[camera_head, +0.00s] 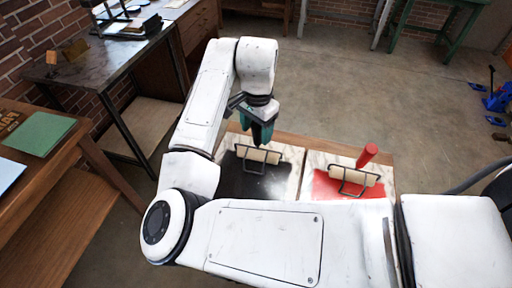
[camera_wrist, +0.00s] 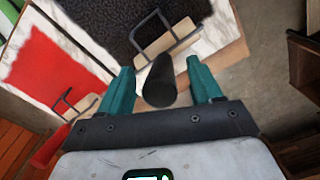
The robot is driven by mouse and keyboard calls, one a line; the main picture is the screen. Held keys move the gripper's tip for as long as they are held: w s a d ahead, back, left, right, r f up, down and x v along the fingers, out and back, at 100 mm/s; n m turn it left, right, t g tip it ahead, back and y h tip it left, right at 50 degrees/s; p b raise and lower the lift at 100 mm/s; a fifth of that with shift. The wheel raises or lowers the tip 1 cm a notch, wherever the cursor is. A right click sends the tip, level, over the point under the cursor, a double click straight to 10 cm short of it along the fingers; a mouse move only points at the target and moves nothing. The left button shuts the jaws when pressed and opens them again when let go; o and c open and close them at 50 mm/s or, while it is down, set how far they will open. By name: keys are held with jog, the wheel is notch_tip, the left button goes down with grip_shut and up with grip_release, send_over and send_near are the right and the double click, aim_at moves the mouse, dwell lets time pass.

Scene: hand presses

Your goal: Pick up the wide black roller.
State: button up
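The wide black roller (camera_head: 258,155) has a cream roll, a black wire frame and a black handle. It lies on the black-inked slab below my gripper (camera_head: 261,134). In the wrist view, its roll (camera_wrist: 166,43) and frame lie on the black ink beyond the fingers. Its black handle points toward the camera between the two teal fingers of my gripper (camera_wrist: 160,67). My gripper is open, with a small gap showing on each side of the handle. In the head view, the handle is hidden behind the gripper.
A second roller with a red handle (camera_head: 367,155) lies on the red-inked slab (camera_head: 320,186) to the right. Its red handle (camera_wrist: 50,148) shows at lower left in the wrist view. A wooden bench with a green sheet (camera_head: 38,133) stands at left. The floor behind the slabs is clear.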

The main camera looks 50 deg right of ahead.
jog(key=c, duration=1)
jog(key=shift+r, duration=0.15)
